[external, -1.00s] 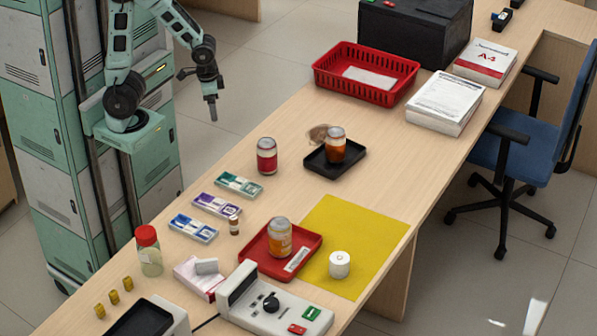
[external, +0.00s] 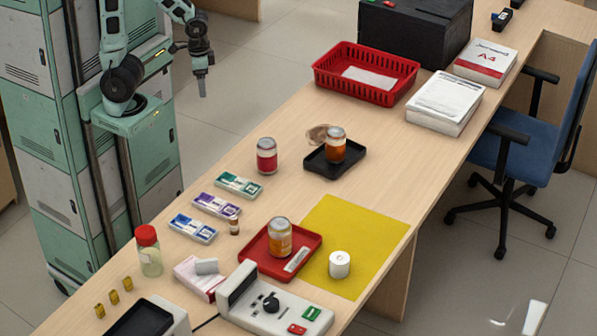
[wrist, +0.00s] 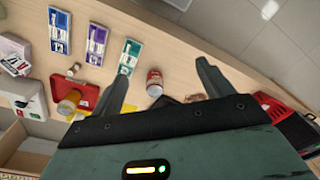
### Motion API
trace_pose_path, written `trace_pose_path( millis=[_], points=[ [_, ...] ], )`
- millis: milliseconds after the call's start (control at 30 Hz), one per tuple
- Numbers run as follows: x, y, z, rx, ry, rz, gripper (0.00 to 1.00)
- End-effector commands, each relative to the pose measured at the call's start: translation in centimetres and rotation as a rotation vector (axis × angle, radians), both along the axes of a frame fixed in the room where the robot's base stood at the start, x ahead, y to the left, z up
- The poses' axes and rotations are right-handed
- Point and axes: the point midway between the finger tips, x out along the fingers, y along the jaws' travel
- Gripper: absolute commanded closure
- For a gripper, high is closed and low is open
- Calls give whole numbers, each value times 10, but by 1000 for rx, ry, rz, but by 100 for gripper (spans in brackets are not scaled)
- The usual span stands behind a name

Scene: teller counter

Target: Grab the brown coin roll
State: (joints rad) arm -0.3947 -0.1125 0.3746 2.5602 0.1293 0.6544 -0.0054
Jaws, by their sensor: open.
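A small brown cylinder with a pale band, which looks like the brown coin roll (external: 234,226), stands on the counter beside the purple-labelled box. It also shows in the wrist view (wrist: 73,70), left of my fingers. My gripper (external: 202,90) is open and empty, raised off the counter's far-left edge, well away from the roll. In the wrist view my gripper's (wrist: 161,72) two fingers are spread apart with nothing between them at the tips.
Near the roll are boxes with blue (external: 193,228), purple (external: 216,206) and green (external: 239,185) labels. A red can (external: 267,156), a red tray (external: 311,242) with a jar (external: 279,238) and a red-capped bottle (external: 149,252) stand around. Bare counter lies behind the red can.

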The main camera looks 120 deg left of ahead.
Motion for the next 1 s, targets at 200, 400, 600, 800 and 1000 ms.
trace_pose_path(
  millis=[200, 400, 600, 800, 1000],
  points=[
    [0, 0, 0, 0, 0, 0, 21],
    [0, 0, 0, 0, 0, 0, 37],
    [0, 0, 0, 0, 0, 0, 51],
    [2, -3, -5, 3, 24, -38, 51],
    [20, -24, -38, 43, 217, -355, 51]
  ],
)
